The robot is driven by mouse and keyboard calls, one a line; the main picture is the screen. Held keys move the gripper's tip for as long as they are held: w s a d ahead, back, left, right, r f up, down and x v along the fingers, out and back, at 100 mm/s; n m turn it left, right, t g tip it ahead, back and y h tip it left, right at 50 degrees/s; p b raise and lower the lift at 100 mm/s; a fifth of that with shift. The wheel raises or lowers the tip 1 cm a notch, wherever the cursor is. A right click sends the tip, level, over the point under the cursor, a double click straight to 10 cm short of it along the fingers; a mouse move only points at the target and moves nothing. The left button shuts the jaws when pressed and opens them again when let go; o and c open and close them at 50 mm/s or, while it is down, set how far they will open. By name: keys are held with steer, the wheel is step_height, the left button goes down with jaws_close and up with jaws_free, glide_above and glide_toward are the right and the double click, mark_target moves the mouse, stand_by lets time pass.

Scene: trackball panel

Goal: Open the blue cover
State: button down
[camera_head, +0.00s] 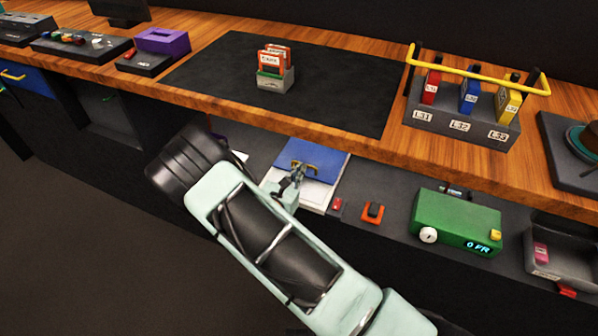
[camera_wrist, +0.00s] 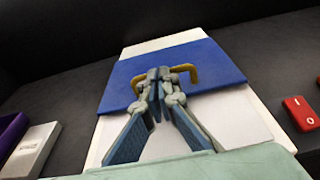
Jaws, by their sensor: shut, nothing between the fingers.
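The blue cover (camera_head: 325,162) lies across a white panel (camera_head: 313,197) on the shelf below the wooden worktop. In the wrist view the blue cover (camera_wrist: 222,66) is a wide band with white panel (camera_wrist: 240,118) showing on both sides of it. A yellow-brown bar handle (camera_wrist: 188,70) stands on the cover. My gripper (camera_wrist: 158,76) is shut and empty, its fingertips over the cover at the handle and hiding the handle's middle. I cannot tell whether they touch it. In the head view my gripper (camera_head: 298,170) reaches the cover from the front.
A red switch (camera_wrist: 301,113) sits right of the panel. Beyond it are an orange-and-black switch (camera_head: 372,212) and a green box (camera_head: 455,222). A purple object (camera_wrist: 12,132) and a white block (camera_wrist: 32,149) lie left. The wooden worktop edge (camera_head: 350,149) overhangs behind.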

mark_target(309, 161)
steer(key=x, duration=0.2)
steer(key=r+b+x, duration=0.1)
steer(key=x, duration=0.5)
steer(key=shift+w+r+b, duration=0.1)
steer(key=shift+r+b, duration=0.2)
